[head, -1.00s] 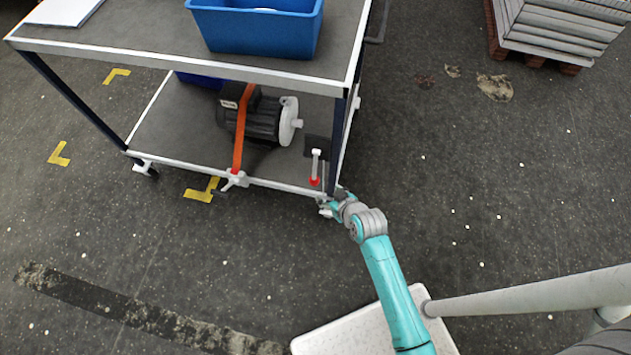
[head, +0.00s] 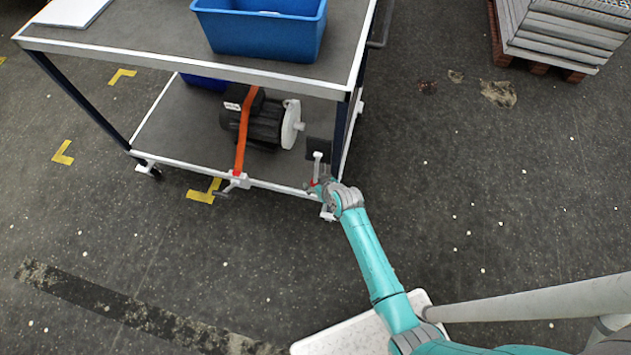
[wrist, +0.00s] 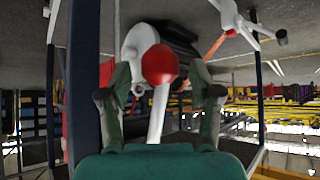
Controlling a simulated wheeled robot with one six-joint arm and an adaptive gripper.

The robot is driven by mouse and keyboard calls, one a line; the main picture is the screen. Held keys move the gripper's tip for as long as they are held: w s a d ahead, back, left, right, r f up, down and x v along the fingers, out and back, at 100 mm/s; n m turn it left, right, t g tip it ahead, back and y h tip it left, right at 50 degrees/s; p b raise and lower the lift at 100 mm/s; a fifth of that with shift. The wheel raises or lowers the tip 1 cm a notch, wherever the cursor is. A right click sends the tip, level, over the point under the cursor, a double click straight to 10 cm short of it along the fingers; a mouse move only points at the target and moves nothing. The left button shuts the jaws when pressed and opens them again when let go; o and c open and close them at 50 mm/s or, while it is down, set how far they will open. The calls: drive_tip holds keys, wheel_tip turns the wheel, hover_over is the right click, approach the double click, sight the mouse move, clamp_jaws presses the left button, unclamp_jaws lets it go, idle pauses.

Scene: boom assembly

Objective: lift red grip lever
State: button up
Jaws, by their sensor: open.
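The red grip lever has a pale stem (head: 318,160) at the front right of the trolley's lower shelf. In the head view its red end (head: 312,182) is mostly covered by my gripper (head: 321,188). In the wrist view the round red grip (wrist: 160,64) and the white stem (wrist: 158,115) show between the two fingers of my gripper (wrist: 160,90). The fingers stand apart on either side of the lever, with gaps visible, so my gripper is open. Whether the pads touch the grip cannot be told.
The trolley's lower shelf (head: 185,135) carries a black motor (head: 262,128) under an orange strap (head: 241,145) with a ratchet (head: 236,180). A dark trolley post (wrist: 84,80) stands close to my gripper's left. A blue bin (head: 262,32) sits on top.

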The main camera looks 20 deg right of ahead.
drive_tip(key=shift+w+f, duration=0.4)
clamp_jaws()
drive_tip(key=shift+a, duration=0.1)
